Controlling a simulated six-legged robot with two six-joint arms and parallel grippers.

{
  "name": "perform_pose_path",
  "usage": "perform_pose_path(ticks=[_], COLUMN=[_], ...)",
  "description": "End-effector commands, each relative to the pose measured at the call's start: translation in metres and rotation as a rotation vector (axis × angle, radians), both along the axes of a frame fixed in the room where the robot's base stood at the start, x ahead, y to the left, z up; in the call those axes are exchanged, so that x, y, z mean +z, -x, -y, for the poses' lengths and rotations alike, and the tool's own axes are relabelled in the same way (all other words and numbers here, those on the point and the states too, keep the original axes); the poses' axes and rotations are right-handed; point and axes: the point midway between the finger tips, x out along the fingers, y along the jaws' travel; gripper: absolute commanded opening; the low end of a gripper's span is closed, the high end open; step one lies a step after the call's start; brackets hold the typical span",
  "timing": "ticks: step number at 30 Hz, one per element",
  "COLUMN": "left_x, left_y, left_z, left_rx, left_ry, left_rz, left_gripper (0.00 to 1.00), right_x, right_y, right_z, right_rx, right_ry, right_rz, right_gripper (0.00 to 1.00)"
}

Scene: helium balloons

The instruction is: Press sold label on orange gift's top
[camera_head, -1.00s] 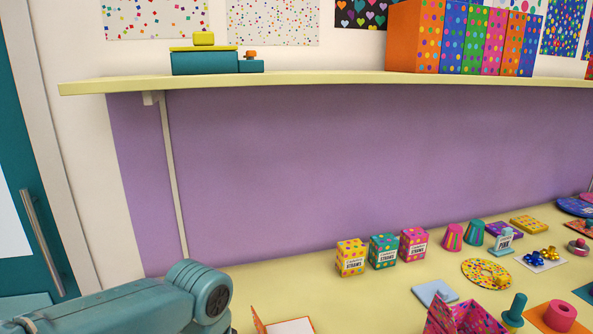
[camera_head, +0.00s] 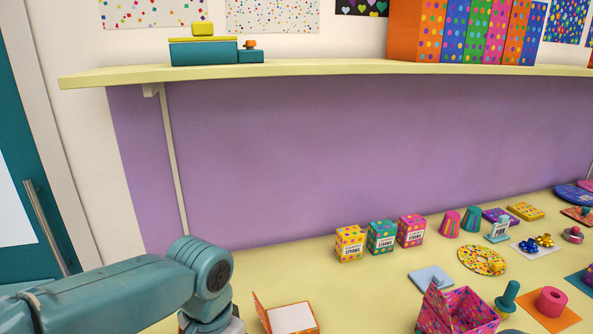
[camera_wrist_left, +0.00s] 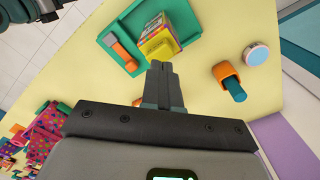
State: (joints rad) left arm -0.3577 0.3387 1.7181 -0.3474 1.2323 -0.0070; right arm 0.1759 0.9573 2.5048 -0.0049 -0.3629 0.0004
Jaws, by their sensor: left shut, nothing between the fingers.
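My left gripper (camera_wrist_left: 163,68) is shut and empty in the left wrist view, pointing at the table beside a green tray (camera_wrist_left: 105,38). In the head view only my left arm's links show at the lower left; its fingers are below the frame. An orange box (camera_head: 300,326) with a white top face and a raised flap is at the bottom edge of the head view, cut off, right of my arm. I cannot tell whether it is the orange gift. No label that I can read as sold shows. My right gripper is not in view.
A pink confetti box (camera_head: 458,312) and straw boxes (camera_head: 381,237) stand farther right. A shelf (camera_head: 300,69) runs above.

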Motion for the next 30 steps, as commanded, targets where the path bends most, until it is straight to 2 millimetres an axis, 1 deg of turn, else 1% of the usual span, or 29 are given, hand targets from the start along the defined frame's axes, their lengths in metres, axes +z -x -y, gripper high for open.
perform_pose_path(ticks=[5, 12, 15, 30], left_x=[0.006, 0.033, 0.041, 0.040], left_y=[0.000, 0.000, 0.000, 0.001], left_z=[0.000, 0.000, 0.000, 0.000], left_rx=[0.000, 0.000, 0.000, 0.000], left_ry=[0.000, 0.000, 0.000, 0.000], left_rz=[0.001, 0.001, 0.001, 0.001], left_gripper=[0.00, 0.00, 0.00, 0.00], right_x=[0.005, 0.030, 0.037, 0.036], right_y=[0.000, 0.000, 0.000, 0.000], right_z=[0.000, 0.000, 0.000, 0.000], right_rx=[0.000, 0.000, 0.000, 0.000], right_ry=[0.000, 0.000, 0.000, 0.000], right_rz=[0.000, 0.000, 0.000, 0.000], right_gripper=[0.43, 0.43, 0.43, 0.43])
